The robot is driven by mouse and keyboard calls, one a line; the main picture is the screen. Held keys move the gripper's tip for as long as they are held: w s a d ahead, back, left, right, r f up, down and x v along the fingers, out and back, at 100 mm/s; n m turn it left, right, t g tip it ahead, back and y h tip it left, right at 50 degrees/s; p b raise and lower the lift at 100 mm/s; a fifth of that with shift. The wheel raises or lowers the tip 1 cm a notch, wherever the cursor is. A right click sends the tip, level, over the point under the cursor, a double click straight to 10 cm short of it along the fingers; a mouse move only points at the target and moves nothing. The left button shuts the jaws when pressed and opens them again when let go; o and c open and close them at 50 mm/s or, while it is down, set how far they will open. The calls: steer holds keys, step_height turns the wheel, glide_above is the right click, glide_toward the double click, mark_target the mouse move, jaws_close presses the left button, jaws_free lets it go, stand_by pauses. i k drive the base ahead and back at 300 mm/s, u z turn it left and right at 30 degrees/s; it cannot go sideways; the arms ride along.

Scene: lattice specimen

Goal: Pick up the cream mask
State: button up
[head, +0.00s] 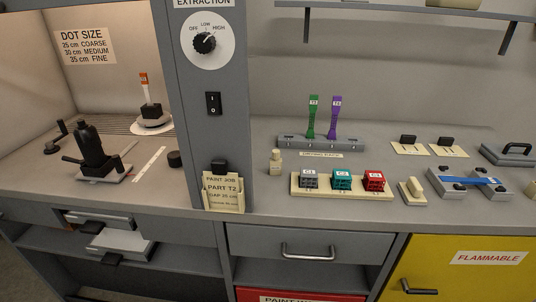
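No thing in the head view is plainly marked as the cream mask. Two flat cream plates with black handles lie at the back right of the bench: a left plate (402,152) and a right plate (440,153). Both carry small labels that I cannot read. A cream block with a raised tab (411,192) stands nearer the front edge. A small cream bottle-like piece (275,164) stands left of the specimen tray. I cannot tell which of these is the mask. My gripper is not in view.
A cream tray (340,193) holds grey, teal and red lattice cubes. A grey drying rack (320,142) holds green and purple pieces. A grey fixture with a blue strip (470,182) stands right. The extraction booth's control column (212,130) rises left of the bench.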

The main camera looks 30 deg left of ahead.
mark_target(276, 162)
steer(key=u, duration=0.7)
steer(key=i, duration=0.9)
steer(key=u, duration=0.8)
